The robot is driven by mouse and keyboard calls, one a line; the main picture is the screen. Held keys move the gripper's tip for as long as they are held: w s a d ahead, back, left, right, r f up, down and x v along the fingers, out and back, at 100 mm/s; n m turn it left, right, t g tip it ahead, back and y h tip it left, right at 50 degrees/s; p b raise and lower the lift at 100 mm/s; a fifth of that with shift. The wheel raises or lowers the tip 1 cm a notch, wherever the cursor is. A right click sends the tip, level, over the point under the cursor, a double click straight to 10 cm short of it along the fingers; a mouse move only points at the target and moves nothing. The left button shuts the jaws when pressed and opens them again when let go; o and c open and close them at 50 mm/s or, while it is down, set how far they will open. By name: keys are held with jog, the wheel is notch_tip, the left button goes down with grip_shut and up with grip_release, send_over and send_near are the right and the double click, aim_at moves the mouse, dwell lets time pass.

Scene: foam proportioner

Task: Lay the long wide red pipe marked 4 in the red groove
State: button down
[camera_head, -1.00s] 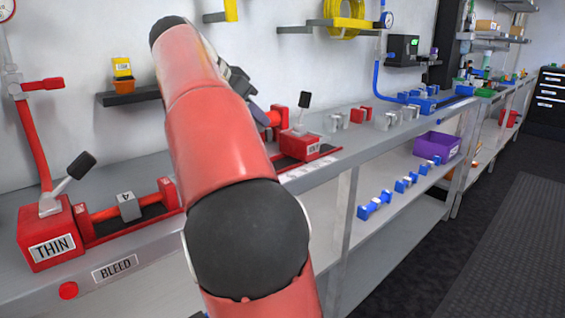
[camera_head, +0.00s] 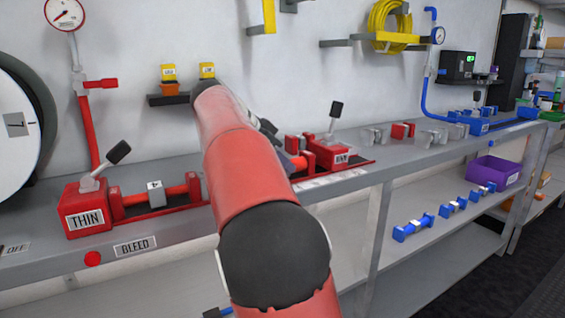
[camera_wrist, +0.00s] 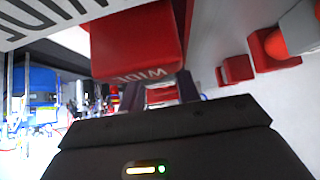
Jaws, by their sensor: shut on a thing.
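A red pipe with a grey block that reads 4 (camera_head: 156,193) lies in the head view in a dark-bottomed red groove (camera_head: 135,212), right of the red block labelled THIN (camera_head: 86,207). My gripper is hidden behind my arm in the head view, near the red block labelled WIDE (camera_head: 325,153). In the wrist view my gripper (camera_wrist: 160,92) is shut on a reddish and pale part, mostly hidden between the fingers; I cannot tell whether it is a pipe. The WIDE block (camera_wrist: 135,42) is close in front of it there.
Black levers (camera_head: 118,152) rise from the THIN and WIDE blocks. Grey and red clamps (camera_head: 402,131) stand on the bench to the right. Blue pipes (camera_head: 413,228) and a purple bin (camera_head: 494,170) are on the lower shelf. A small wall shelf (camera_head: 168,99) holds yellow-topped items.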

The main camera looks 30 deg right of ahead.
jog(key=c, duration=1)
grip_release()
jog(key=p+v, duration=0.2)
jog(key=v, duration=1)
